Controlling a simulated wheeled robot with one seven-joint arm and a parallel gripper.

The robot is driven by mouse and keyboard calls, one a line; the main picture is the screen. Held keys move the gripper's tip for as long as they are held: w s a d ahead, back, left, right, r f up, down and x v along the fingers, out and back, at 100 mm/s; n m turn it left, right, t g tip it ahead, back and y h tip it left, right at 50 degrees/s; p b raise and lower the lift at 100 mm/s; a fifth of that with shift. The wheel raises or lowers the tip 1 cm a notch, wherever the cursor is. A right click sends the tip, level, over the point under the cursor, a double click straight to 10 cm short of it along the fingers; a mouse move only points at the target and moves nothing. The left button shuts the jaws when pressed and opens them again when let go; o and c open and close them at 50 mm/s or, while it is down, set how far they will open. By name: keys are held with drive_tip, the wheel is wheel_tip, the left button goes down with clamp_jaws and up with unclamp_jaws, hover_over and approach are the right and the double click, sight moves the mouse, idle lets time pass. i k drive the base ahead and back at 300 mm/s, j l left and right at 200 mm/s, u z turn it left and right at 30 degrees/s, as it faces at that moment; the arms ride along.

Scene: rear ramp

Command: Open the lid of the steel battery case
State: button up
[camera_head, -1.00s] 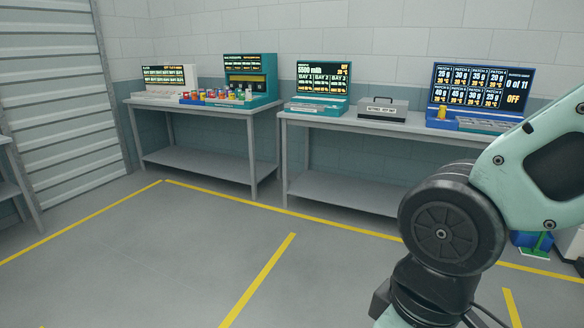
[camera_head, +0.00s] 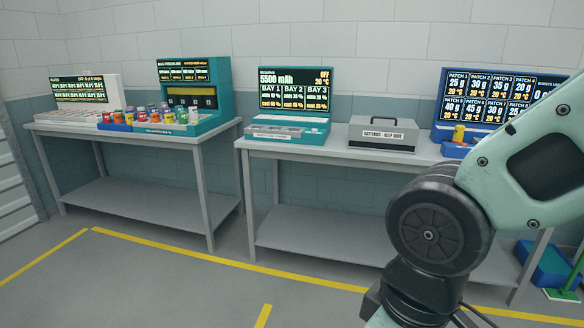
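The steel battery case (camera_head: 382,137) is a grey metal box with a dark handle on its lid and a white label reading "BATTERIES - KEEP SHUT". It stands on the right-hand table, between the teal battery station and the blue patch station. Its lid is closed. My arm fills the right side of the view, nearer to me than the table. My gripper is outside the picture.
The teal battery station (camera_head: 292,108) stands left of the case, the blue station (camera_head: 478,105) right of it. The case's table (camera_head: 345,154) is grey with a lower shelf. Another table (camera_head: 190,137) holds several coloured jars. A blue bin (camera_head: 553,262) sits on the floor at right. Open floor lies in front.

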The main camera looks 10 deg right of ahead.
sight(392, 130)
drive_tip(key=i+j+z, duration=0.25)
drive_tip(key=i, duration=0.15)
drive_tip(key=i+j+z, duration=0.1)
drive_tip(key=i+z, duration=0.15)
drive_tip(key=i, duration=0.15)
drive_tip(key=i+j+z, duration=0.25)
drive_tip(key=i, duration=0.15)
